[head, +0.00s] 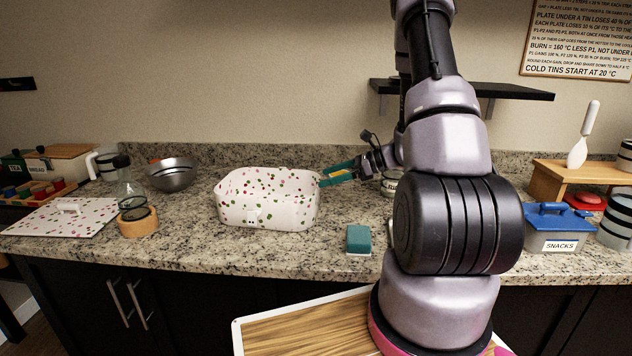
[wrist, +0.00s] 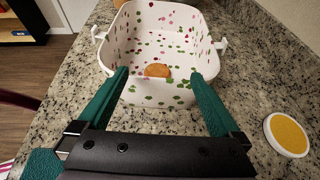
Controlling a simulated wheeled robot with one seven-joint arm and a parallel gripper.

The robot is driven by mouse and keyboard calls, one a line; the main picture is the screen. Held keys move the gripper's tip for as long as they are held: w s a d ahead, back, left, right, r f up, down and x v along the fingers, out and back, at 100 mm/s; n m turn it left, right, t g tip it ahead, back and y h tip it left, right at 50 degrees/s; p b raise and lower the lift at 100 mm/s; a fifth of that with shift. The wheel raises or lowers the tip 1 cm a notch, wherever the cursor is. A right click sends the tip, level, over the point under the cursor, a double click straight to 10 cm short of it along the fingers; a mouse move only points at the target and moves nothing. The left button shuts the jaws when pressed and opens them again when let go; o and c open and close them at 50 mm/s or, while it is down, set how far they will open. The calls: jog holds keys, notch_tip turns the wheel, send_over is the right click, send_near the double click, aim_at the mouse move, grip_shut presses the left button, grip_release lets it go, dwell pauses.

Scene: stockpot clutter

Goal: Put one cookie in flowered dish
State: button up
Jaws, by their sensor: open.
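The flowered dish (head: 267,205) is a white, deep, open dish with red, pink and green spots, standing on the counter left of my arm. In the wrist view the dish (wrist: 133,25) shows its inside, where one round orange-brown cookie (wrist: 158,71) lies against the near part. My gripper (head: 338,175) is at the dish's right rim in the head view. In the wrist view its two green fingers (wrist: 160,75) are spread wide, with nothing between them, at the dish's near side. Whether the fingers touch the rim I cannot tell.
A spotted lid (head: 65,216) lies at the left, with a glass flask (head: 130,188) and a metal bowl (head: 171,174) near it. A yellow-topped white disc (wrist: 288,134) is beside the dish.

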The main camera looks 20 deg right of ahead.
jog(key=s+a+r+n+g+h, duration=0.1)
jog(key=s+a+r+n+g, duration=0.1)
jog(key=s+a+r+n, duration=0.4)
jog(key=s+a+r+n+g+h, duration=0.15)
jog(key=s+r+n, duration=0.25)
jog(key=r, duration=0.5)
jog(key=s+d+r+n+t+h, duration=0.1)
jog(key=s+r+n+t+h, duration=0.3)
jog(key=s+r+n+h, duration=0.3)
jog(key=s+r+n, duration=0.2)
jog(key=s+r, duration=0.3)
jog(key=s, duration=0.1)
jog(key=shift+r+h, duration=0.2)
jog(key=shift+h, duration=0.15)
jog(key=shift+d+t, duration=0.15)
jog(key=shift+t, duration=0.1)
